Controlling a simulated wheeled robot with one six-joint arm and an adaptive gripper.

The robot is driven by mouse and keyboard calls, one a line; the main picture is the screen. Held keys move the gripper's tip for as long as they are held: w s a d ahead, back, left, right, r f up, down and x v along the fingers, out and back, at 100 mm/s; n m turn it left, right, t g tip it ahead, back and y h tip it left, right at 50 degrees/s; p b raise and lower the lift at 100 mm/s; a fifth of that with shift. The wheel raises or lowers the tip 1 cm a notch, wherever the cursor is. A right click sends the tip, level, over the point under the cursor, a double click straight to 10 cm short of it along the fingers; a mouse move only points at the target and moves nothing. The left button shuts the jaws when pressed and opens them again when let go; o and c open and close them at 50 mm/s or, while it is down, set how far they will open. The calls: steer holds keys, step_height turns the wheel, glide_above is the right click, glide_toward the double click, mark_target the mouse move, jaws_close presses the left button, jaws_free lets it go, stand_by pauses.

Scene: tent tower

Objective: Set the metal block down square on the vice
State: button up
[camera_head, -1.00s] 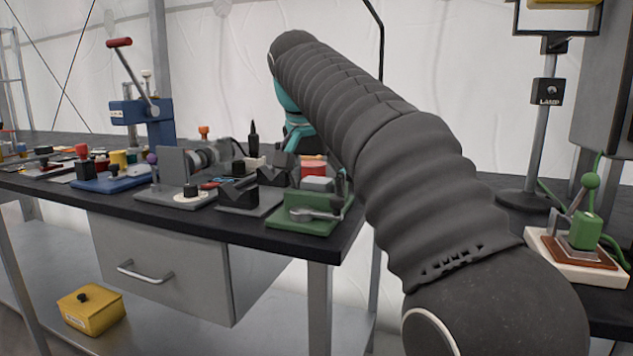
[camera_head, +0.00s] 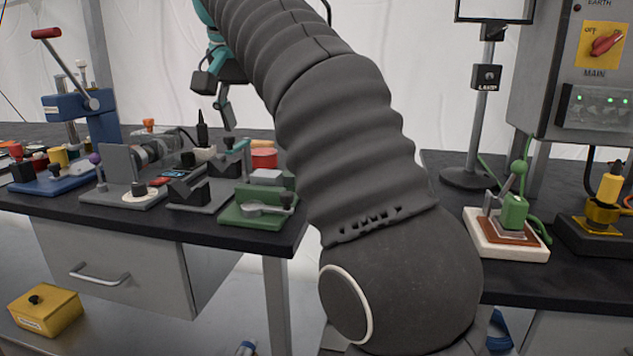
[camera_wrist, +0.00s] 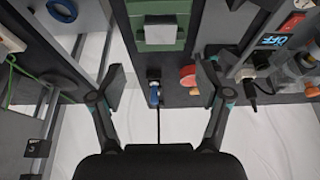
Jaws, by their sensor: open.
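The green vice (camera_head: 255,213) stands at the right front corner of the dark bench. A light grey metal block (camera_head: 267,177) sits on top of it, towards its back. In the wrist view the block (camera_wrist: 160,30) lies over the green vice (camera_wrist: 153,8) near the top edge, its sides looking roughly in line with the vice. My gripper (camera_wrist: 161,86) is open and empty, its fingers apart and clear of the block. In the head view my gripper (camera_head: 220,92) hangs above and behind the vice, partly hidden by my arm.
A red round object (camera_head: 263,157) stands behind the vice. Dark V-shaped blocks (camera_head: 188,192) are close on its left. A lever press (camera_head: 85,105) is farther left. A second bench to the right holds a green clamp (camera_head: 513,212) and a lamp stand (camera_head: 470,150).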

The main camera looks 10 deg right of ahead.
steer(key=s+d+f+n+y, duration=0.1)
steer(key=s+d+f+n, duration=0.1)
steer(key=s+d+f, duration=0.7)
steer(key=s+d+f+n, duration=0.1)
steer(key=s+d+f, duration=0.55)
steer(key=f, duration=0.35)
steer(key=s+d+f, duration=0.1)
steer(key=s+f, duration=0.3)
steer(key=f, duration=0.2)
steer(key=s+d+f+n+t, duration=0.1)
steer(key=s+f, duration=0.3)
steer(key=f, duration=0.3)
steer(key=shift+s+d+f+y, duration=0.15)
steer(key=shift+d+f+y, duration=0.1)
steer(key=shift+f+y, duration=0.05)
